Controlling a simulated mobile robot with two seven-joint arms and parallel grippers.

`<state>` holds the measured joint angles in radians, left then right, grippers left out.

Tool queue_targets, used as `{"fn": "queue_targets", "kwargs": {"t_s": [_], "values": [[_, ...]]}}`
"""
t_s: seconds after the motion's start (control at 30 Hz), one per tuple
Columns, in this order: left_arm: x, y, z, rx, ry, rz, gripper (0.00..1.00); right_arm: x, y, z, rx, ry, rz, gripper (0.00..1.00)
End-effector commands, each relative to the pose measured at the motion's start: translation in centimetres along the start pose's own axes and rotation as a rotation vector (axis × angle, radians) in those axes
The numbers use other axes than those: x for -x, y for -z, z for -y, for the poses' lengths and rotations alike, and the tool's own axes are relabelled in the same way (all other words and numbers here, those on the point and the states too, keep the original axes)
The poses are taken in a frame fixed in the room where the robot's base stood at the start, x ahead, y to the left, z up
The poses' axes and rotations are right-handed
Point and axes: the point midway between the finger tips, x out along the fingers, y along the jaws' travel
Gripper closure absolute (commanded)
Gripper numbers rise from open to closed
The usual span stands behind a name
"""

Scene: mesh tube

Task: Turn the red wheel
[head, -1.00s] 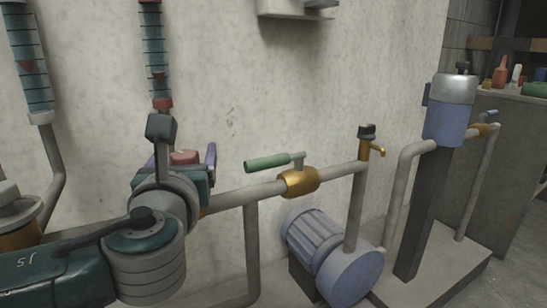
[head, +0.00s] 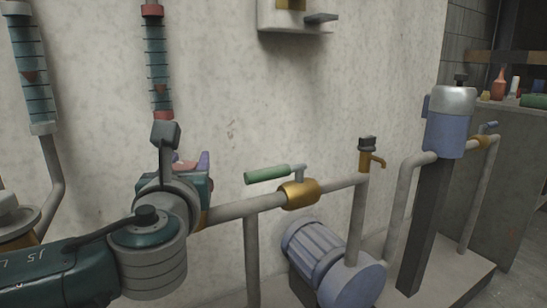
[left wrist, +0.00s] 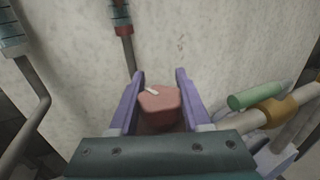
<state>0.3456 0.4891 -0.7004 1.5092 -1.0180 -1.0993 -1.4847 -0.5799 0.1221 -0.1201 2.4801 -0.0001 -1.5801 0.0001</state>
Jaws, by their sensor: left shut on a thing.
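The red wheel (left wrist: 161,103) is a small faceted knob with a white mark on its top, seen between the fingers in the left wrist view. In the head view only a sliver of the wheel (head: 184,166) shows behind my wrist. My left gripper (left wrist: 160,82) has its purple fingers on both sides of the wheel and is shut on it. In the head view one purple fingertip of my left gripper (head: 192,163) shows past the wrist; the rest is hidden. My right gripper is in neither view.
A green-handled lever (head: 267,174) on a brass valve (head: 299,194) sits on the pipe to the right. A blue motor (head: 330,255), a brass tap (head: 366,155) and a blue pump (head: 447,135) stand farther right. Gauge tubes (head: 157,65) hang on the wall above.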

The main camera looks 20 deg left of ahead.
Motion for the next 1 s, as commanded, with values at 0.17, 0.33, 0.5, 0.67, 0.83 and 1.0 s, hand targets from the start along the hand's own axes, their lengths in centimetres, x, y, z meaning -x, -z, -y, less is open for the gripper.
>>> {"fn": "queue_targets", "kwargs": {"t_s": [0.17, 0.33, 0.5, 0.67, 0.83, 1.0], "values": [[0.01, 0.02, -0.01, 0.0, 0.0, 0.0, 1.0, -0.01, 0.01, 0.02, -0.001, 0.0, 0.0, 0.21], [0.01, 0.02, 0.0, 0.0, -0.004, 0.0, 1.0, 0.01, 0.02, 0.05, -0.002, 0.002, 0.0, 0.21], [0.01, -0.03, -0.05, 0.001, -0.036, 0.0, 1.0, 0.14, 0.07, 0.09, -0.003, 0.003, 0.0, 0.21], [0.06, -0.02, -0.21, 0.003, -0.112, -0.002, 1.0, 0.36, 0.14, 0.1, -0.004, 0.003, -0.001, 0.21], [0.12, 0.05, -0.53, 0.003, -0.244, -0.004, 1.0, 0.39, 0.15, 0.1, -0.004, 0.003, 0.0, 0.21], [0.27, 0.24, -0.99, 0.002, -0.403, -0.002, 1.0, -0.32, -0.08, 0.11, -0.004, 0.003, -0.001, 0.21]]}}
